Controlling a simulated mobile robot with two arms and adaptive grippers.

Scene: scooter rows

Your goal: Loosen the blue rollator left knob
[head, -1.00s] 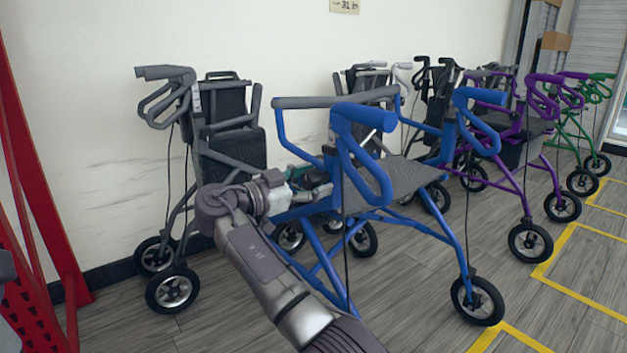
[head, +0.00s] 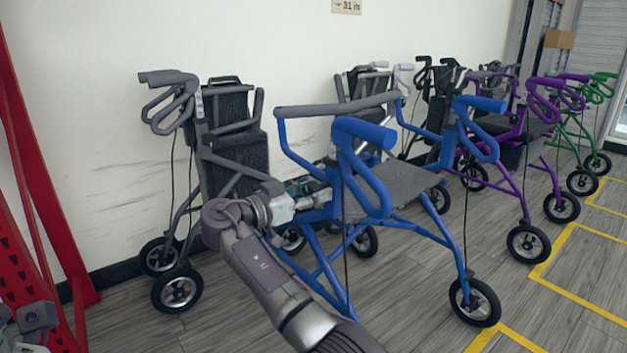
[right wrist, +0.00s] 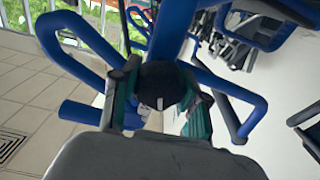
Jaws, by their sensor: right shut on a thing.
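The blue rollator (head: 327,256) stands in the middle of the head view, with blue handles, a grey backrest bar and a dark seat. My right gripper (head: 318,188) is at its left-hand upright, below the handle. In the right wrist view a dark round knob (right wrist: 160,84), with a small pale mark, sits against the blue tube. The green-sided fingers of my right gripper (right wrist: 162,100) are on both sides of the knob, shut on it. The knob is hidden in the head view.
A grey rollator (head: 235,150) stands close behind my right arm, by the white wall. Purple (head: 527,185) and green (head: 578,135) rollators stand to the right. A red rack (head: 45,190) is at the left edge. Floor with yellow lines (head: 585,283) is clear at front right.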

